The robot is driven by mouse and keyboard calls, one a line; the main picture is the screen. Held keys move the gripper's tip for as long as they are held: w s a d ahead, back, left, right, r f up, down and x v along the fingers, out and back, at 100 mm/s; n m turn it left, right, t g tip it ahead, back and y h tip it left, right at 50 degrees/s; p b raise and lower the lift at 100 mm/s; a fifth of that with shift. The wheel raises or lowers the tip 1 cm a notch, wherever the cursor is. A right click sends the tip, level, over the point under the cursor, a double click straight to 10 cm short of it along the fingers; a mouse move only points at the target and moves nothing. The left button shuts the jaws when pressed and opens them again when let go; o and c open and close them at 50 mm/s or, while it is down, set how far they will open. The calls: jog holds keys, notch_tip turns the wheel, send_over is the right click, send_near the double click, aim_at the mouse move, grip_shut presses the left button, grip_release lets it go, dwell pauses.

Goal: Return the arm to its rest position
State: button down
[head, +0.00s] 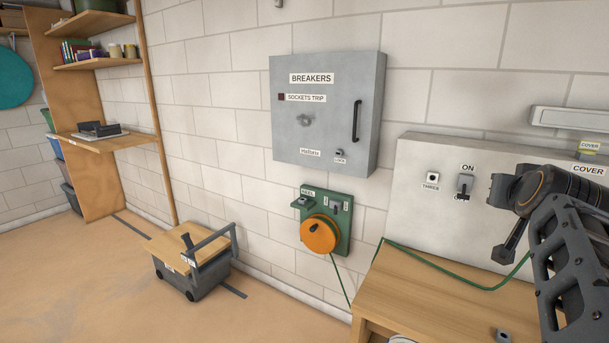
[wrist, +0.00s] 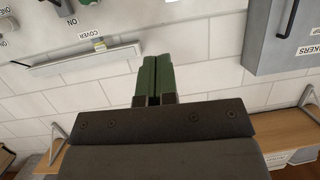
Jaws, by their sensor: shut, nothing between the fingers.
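My gripper (wrist: 156,62) is at the middle of the wrist view, with its two green fingers together and nothing between them. It points toward the white block wall, and the wrist view is upside down. My dark arm (head: 570,250) stands at the right edge of the head view, in front of the pale panel (head: 420,165). I cannot clearly make out the gripper's fingers in the head view. The arm hides part of the panel and the bench.
A grey breaker box (head: 325,110) hangs on the wall above an orange reel (head: 319,234). A green cable (head: 440,268) runs over the wooden bench (head: 420,298). A grey wheeled box (head: 195,278) stands on the floor to the left, with open floor before it. Shelves (head: 100,145) stand farther left.

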jog(key=w+a+f+n+g+y+p, duration=0.15)
jog(key=a+f+y+p, duration=0.3)
jog(key=a, duration=0.45)
jog(key=s+a+f+n+g+y+p, duration=0.1)
jog(key=s+a+f+n+g+p, duration=0.1)
jog(key=a, duration=0.5)
jog(key=s+a+f+n+g+y+p, duration=0.1)
jog(key=s+a+f+n+g+p, duration=0.2)
jog(key=s+a+f+g+p, duration=0.2)
jog(key=s+a+f+p, duration=0.2)
jog(key=s+a+f, duration=0.1)
jog(key=s, duration=0.1)
jog(key=shift+s+f+y, duration=0.15)
jog(key=shift+f+y, duration=0.1)
jog(key=shift+y, duration=0.1)
jog(key=shift+d, duration=0.15)
